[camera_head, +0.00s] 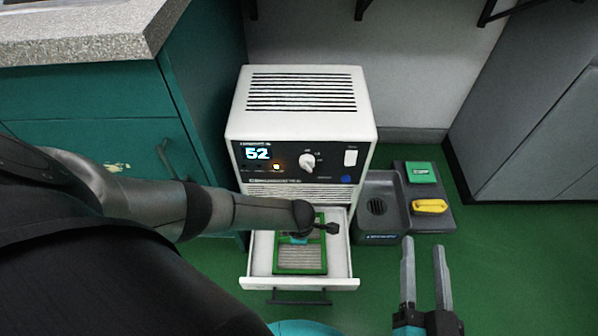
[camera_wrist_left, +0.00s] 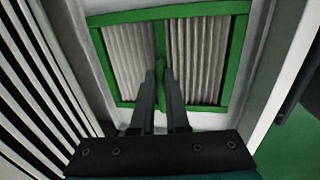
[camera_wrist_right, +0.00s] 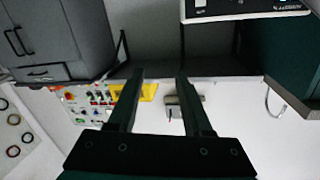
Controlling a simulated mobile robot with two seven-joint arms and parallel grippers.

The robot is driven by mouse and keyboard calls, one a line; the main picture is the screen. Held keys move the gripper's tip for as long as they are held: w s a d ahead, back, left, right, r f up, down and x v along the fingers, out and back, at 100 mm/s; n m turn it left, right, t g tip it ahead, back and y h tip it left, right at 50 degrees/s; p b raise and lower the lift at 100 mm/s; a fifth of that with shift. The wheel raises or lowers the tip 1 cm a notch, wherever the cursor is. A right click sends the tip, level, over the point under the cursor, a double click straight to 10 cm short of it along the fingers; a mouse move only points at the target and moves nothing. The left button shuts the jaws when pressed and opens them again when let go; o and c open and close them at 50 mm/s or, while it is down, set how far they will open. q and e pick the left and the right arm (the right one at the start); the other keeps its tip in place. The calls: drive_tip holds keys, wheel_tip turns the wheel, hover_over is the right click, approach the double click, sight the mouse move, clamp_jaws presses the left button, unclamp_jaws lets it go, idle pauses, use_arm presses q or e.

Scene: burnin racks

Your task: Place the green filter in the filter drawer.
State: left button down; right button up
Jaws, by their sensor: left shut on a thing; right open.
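The green filter (camera_head: 300,271), a green frame with pale pleats, lies within the outline of the open white filter drawer (camera_head: 345,270) at the bottom of the white unit. In the left wrist view, my left gripper (camera_wrist_left: 162,68) is shut on the middle green bar of the filter (camera_wrist_left: 110,18). I cannot tell if the filter rests on the drawer's floor. In the head view my left arm hides part of the filter and most of the left gripper. My right gripper (camera_head: 424,246) is open and empty, right of the drawer; it also shows in the right wrist view (camera_wrist_right: 159,75).
The white unit (camera_head: 300,122) has a display reading 52 and a knob. To its right is a dark tray (camera_head: 378,215) and a grey holder with a green block (camera_head: 420,172) and a yellow piece (camera_head: 429,206). Green cabinets (camera_head: 100,150) stand left. Green floor is free at right.

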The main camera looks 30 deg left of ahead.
use_arm(q)
drive_tip(key=c, duration=0.9)
unclamp_jaws()
drive_tip(key=shift+r, duration=0.1)
